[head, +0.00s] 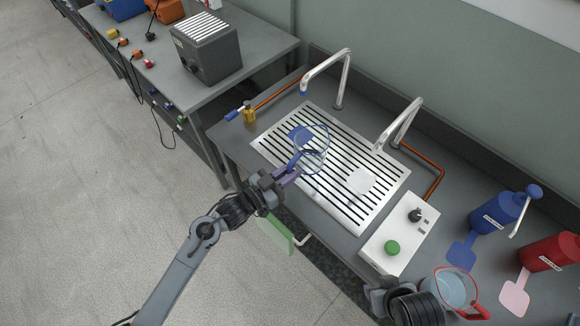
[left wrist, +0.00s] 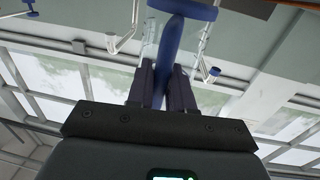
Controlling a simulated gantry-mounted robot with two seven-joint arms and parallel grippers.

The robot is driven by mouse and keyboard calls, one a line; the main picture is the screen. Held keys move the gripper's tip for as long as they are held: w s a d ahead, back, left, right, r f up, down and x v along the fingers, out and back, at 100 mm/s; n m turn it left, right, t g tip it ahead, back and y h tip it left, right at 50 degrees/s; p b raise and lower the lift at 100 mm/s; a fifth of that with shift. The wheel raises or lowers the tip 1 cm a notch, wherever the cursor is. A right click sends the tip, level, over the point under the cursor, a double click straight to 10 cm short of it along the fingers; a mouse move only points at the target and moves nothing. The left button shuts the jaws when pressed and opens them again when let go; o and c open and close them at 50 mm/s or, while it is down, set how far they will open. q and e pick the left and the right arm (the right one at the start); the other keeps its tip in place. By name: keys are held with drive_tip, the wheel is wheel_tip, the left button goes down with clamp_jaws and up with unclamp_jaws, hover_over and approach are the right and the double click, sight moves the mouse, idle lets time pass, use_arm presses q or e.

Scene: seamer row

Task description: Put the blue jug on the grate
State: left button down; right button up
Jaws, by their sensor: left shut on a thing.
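The blue jug (head: 313,160) is clear with a blue rim and handle. My left gripper (head: 289,172) is shut on its blue handle; in the left wrist view the handle (left wrist: 172,50) runs between the two dark fingers (left wrist: 163,85). The jug appears upright over the upper left part of the slatted grate (head: 338,198); I cannot tell whether its base touches. A blue patch (head: 299,133) on the grate shows just behind the jug. My right gripper (head: 382,298) is at the bottom, partly hidden, its fingers unclear.
Two bent taps (head: 345,75) (head: 402,125) rise behind the grate. A white patch (head: 361,181) lies on the grate. A white box with a green button (head: 392,247) stands to the right. A red-rimmed clear jug (head: 452,290) and blue (head: 497,213) and red (head: 549,252) containers stand further right.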

use_arm(q)
drive_tip(key=shift+r, duration=0.85)
drive_tip(key=s+a+f+n+t+y, duration=0.3)
drive_tip(key=s+a+f, duration=0.1)
drive_tip(key=a+f, duration=0.15)
drive_tip(key=w+a+r+n+t+y, duration=0.1)
drive_tip(key=a+r+n+t+y, duration=0.1)
drive_tip(key=a+n+y, duration=0.35)
drive_tip(key=a+r+n+t+y, duration=0.1)
drive_tip(key=a+r+n+y, duration=0.15)
drive_tip(key=a+y, duration=0.55)
drive_tip(key=s+r+h+p, duration=0.1)
drive_tip(key=s+r+p, duration=0.3)
drive_tip(key=r+p, duration=0.9)
drive_tip(key=s+a+r+m+h+p, duration=0.1)
drive_tip(key=s+r+p, duration=0.3)
drive_tip(key=r+p, duration=0.9)
drive_tip(key=shift+s+a+h+p, duration=0.25)
drive_tip(key=shift+a+h+p, duration=0.1)
drive_tip(key=shift+p, duration=1.35)
